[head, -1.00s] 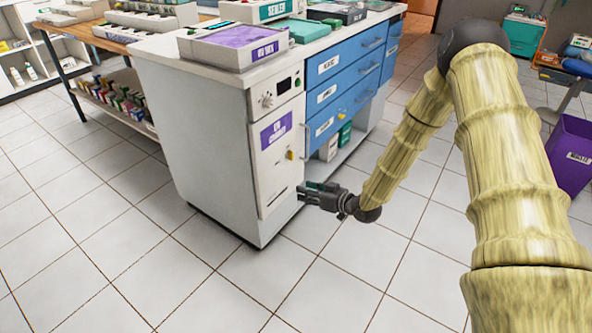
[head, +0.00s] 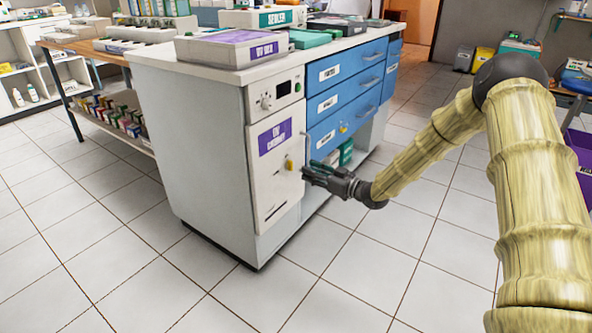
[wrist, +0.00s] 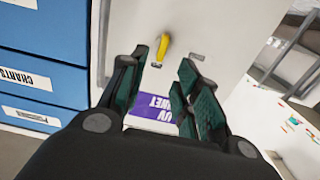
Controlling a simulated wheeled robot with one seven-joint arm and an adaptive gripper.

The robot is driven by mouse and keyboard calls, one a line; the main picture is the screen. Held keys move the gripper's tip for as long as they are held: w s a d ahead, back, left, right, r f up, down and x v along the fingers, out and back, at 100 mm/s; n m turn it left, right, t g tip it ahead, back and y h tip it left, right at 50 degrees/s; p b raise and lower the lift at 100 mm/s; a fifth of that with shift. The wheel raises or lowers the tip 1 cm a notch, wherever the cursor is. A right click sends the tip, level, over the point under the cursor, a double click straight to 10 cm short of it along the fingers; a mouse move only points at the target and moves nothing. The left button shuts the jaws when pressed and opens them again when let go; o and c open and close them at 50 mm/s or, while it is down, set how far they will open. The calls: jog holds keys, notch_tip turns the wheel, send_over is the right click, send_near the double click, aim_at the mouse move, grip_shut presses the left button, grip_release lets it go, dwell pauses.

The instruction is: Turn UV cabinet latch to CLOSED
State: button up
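The UV cabinet (head: 276,165) is a white door with a purple label, set in the near end of the counter. Its latch (head: 289,164) is a small yellow handle near the door's right edge. In the wrist view the latch (wrist: 163,48) stands just beyond the fingertips, roughly in line with the gap between them. My gripper (head: 306,172) is just right of the latch in the head view. In the wrist view my gripper (wrist: 158,68) has its dark green-padded fingers apart with nothing between them. I cannot make out any latch position marking.
Blue drawers (head: 345,92) adjoin the cabinet on the right. A control panel with a knob (head: 266,102) is above the door. A UV box (head: 232,47) sits on the counter. The tiled floor (head: 330,270) in front is clear.

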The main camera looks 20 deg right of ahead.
aim_at(290, 166)
jog(key=shift+b+x, duration=1.05)
jog(key=shift+x, duration=2.3)
grip_shut()
